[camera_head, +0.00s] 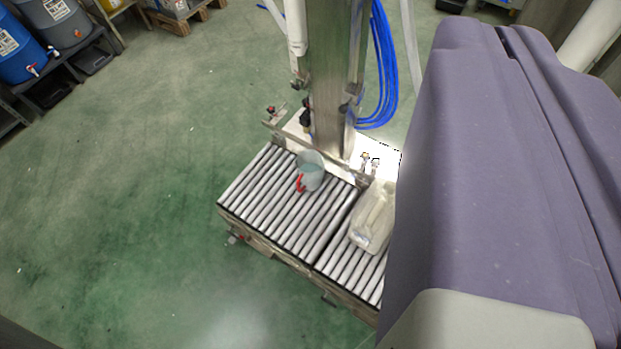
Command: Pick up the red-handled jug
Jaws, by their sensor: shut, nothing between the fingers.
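The jug (313,173) is a small, pale, bluish-grey vessel that stands on the roller conveyor (262,200), close to the foot of the steel column. Its red handle (300,183) faces the lower left of the picture. The jug looks upright, and nothing touches it from above. The fingers of my gripper do not show in this view. A large purple and grey body, which seems to be part of my own arm, fills the right side and hides part of the conveyor.
A whitish translucent canister (373,218) lies on the rollers right of the jug. The steel column (335,75) rises behind the jug, with blue hoses (384,65) at its right. Blue and grey drums (20,48) stand on a rack at upper left. The green floor at left is clear.

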